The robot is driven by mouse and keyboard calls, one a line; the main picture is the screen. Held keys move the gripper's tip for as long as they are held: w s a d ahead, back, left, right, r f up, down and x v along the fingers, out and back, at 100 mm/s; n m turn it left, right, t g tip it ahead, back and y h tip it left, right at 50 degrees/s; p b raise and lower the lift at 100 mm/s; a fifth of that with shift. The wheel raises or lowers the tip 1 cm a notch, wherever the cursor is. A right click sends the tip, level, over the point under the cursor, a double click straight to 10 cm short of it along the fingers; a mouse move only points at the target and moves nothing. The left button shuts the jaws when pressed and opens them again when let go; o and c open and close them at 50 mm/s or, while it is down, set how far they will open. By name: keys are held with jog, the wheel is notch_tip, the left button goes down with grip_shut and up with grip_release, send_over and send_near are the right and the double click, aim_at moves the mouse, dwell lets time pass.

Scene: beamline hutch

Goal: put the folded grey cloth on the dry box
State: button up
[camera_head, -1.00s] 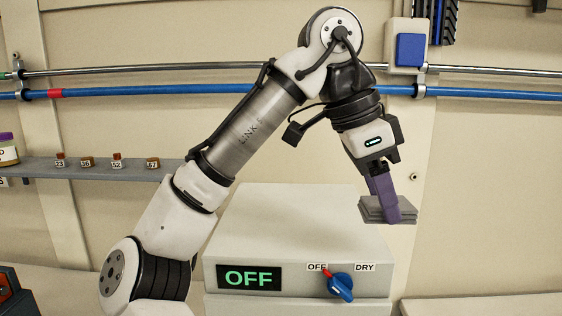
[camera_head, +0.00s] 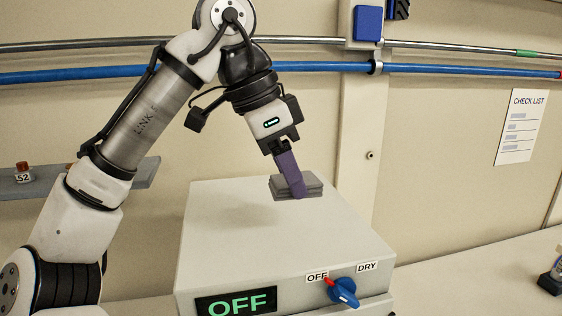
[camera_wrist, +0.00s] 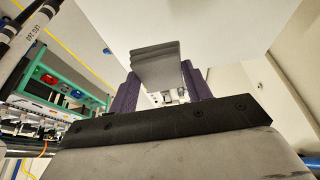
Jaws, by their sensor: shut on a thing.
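The folded grey cloth (camera_head: 313,187) is a small stack of flat grey layers. My gripper (camera_head: 291,186), with purple fingers, is shut on it. In the wrist view the cloth (camera_wrist: 157,62) sits between the two purple fingers. The dry box (camera_head: 228,228) is a pale box with a green "OFF" display (camera_head: 236,303) and a blue knob (camera_head: 343,291) whose red pointer is at OFF. In the head view the cloth overlaps the back right part of the box top. I cannot tell whether it touches the top or hangs just above it.
The box top around the cloth looks clear. A blue pipe (camera_head: 450,70) and a metal rail run along the wall behind. A small shelf (camera_head: 148,172) with a vial (camera_head: 23,172) is at left. A check list (camera_head: 521,127) hangs at right above a pale bench (camera_head: 480,265).

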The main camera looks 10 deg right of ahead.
aim_at(296, 231)
jog(key=shift+f, duration=2.95)
jog(key=shift+f, duration=0.6)
jog(key=o, duration=1.1)
jog(key=shift+r, duration=0.1)
